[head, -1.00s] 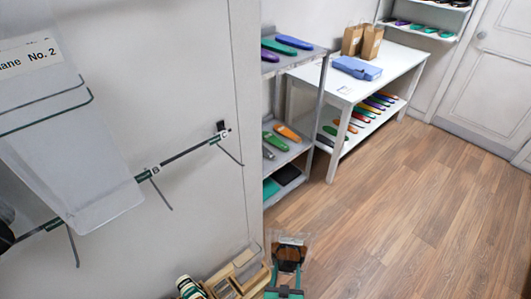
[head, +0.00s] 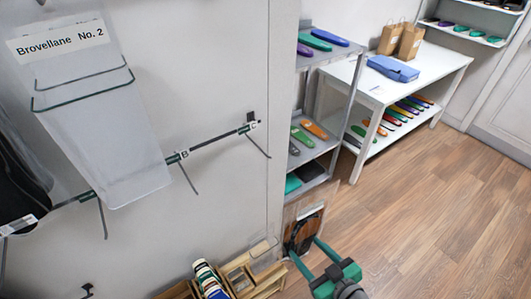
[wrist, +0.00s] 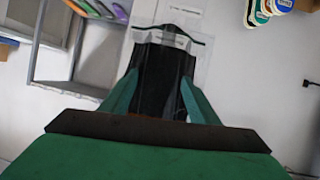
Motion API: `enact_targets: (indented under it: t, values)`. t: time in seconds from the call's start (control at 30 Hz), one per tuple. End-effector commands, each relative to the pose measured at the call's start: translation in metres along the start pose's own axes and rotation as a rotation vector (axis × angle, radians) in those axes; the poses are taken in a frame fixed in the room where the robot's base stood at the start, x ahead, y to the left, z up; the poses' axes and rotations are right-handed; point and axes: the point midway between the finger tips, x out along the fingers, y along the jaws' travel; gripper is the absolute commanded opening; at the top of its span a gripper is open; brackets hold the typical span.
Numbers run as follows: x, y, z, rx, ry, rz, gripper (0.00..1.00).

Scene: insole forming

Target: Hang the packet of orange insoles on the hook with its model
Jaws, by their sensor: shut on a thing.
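A clear packet (head: 304,228) stands upright in my gripper (head: 304,246), below the right end of the wall rail. Its insoles look dark, with a thin orange-brown edge in the head view. In the wrist view the packet (wrist: 163,75) is between the green fingers (wrist: 157,98), with a pale card at its top. The gripper is shut on it. The rail (head: 215,139) carries wire hooks: one with label B (head: 189,177), one with label C (head: 259,147), and one farther left (head: 102,218). Hooks B and C are empty. Which model the packet carries is unreadable.
A dark item (head: 20,185) hangs at far left. A wooden organiser (head: 250,278) with samples stands below the rail. Grey shelves (head: 328,62) and a white table (head: 425,78) stand right. The floor is clear.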

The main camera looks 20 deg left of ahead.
Motion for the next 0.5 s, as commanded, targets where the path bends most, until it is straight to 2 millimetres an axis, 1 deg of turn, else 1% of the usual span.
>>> enact_targets:
  t: [0.1,0.2,0.5]
  values:
    - [-0.010,-0.009,-0.010,-0.021,0.005,-0.049,0.31]
    - [-0.014,-0.013,-0.013,-0.029,0.006,-0.070,0.31]
    - [-0.015,-0.014,-0.013,-0.029,0.006,-0.076,0.31]
